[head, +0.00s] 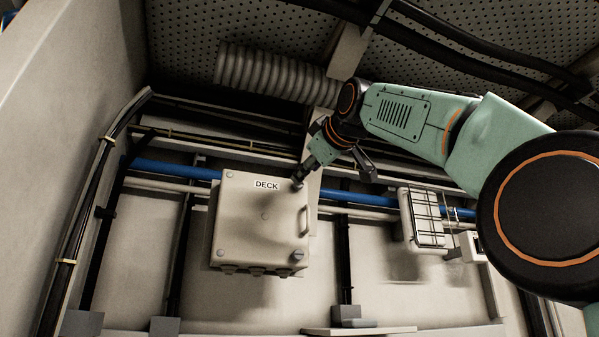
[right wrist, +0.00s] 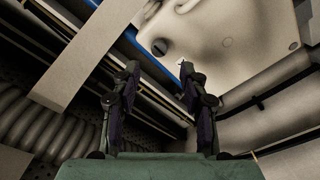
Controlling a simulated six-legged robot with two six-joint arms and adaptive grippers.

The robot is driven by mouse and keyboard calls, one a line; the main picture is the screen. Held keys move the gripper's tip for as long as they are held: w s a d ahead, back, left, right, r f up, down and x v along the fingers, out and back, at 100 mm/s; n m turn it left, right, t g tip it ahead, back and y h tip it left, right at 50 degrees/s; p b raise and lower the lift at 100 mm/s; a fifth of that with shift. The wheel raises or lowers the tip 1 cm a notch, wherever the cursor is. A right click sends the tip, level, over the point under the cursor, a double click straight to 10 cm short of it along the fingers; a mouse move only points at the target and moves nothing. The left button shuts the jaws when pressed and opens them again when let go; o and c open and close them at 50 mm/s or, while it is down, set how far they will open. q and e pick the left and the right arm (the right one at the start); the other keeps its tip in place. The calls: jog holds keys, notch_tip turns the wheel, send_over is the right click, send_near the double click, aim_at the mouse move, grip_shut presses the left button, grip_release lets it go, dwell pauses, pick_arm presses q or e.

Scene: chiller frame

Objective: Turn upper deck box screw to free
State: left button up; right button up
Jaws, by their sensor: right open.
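The deck box (head: 255,225), a pale box labelled DECK, is on the wall left of centre in the head view. Its face (right wrist: 235,45) fills the upper right of the right wrist view. My right gripper (head: 298,181) is at the box's upper right corner and hides the upper screw there in the head view. In the right wrist view my gripper (right wrist: 160,68) is open and empty, and the dark round upper screw (right wrist: 159,46) shows just beyond the gap between its fingertips. I cannot tell whether they touch the box. My left gripper is out of view.
A handle (head: 304,221) and a lower screw (head: 298,255) are on the box's right side. A blue pipe (head: 175,170) runs behind the box. A ribbed hose (head: 270,74) hangs above, and a caged fixture (head: 425,220) is to the right.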

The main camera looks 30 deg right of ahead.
jog(key=w+p, duration=0.1)
jog(key=w+d+p, duration=0.1)
jog(key=w, duration=0.1)
jog(key=w+p, duration=0.2)
jog(key=shift+d+f, duration=0.25)
jog(key=shift+d, duration=0.1)
jog(key=shift+s+r, duration=0.1)
jog(key=shift+s, duration=0.15)
jog(key=shift+c, duration=1.2)
jog(key=shift+s+a, duration=0.1)
jog(key=shift+a, duration=0.05)
jog(key=shift+c, duration=0.7)
jog(key=shift+w+a, duration=0.1)
jog(key=shift+w, duration=0.1)
jog(key=c, duration=0.3)
grip_shut()
